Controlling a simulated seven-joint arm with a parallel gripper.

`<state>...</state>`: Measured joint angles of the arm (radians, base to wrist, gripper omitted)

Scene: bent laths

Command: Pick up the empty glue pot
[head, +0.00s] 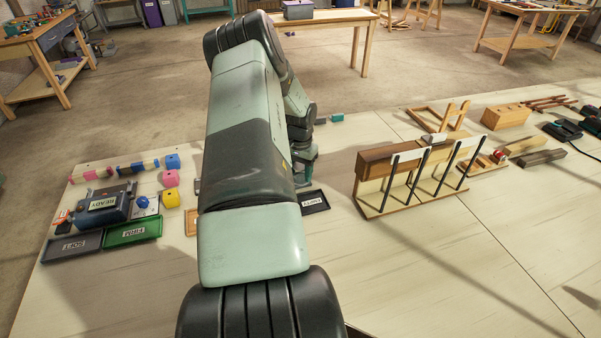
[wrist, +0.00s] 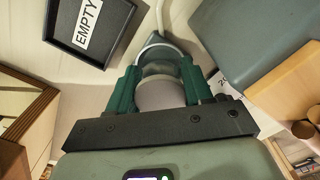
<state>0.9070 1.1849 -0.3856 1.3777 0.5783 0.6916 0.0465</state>
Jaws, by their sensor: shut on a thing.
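A grey, rounded pot (wrist: 160,94) sits between the green fingers of my gripper (wrist: 160,78) in the wrist view. The fingers are shut on its two sides. Its far end is darker, with a pale rim, and its near end is partly hidden by my gripper. A black tray labelled EMPTY (wrist: 62,22) lies beyond the left finger, apart from the pot. The tray also shows in the head view (head: 318,207), just right of my arm. In the head view my gripper (head: 304,178) is small and partly hidden behind my arm, and I cannot make out the pot.
A blue-grey container labelled READY (head: 88,213) stands at the left, behind a grey SOFT tray (head: 62,254) and a green FIRM tray (head: 148,224). Pink, yellow and blue blocks are near it. A wooden rack with dark uprights (head: 405,188) stands at the right. The front right tabletop is clear.

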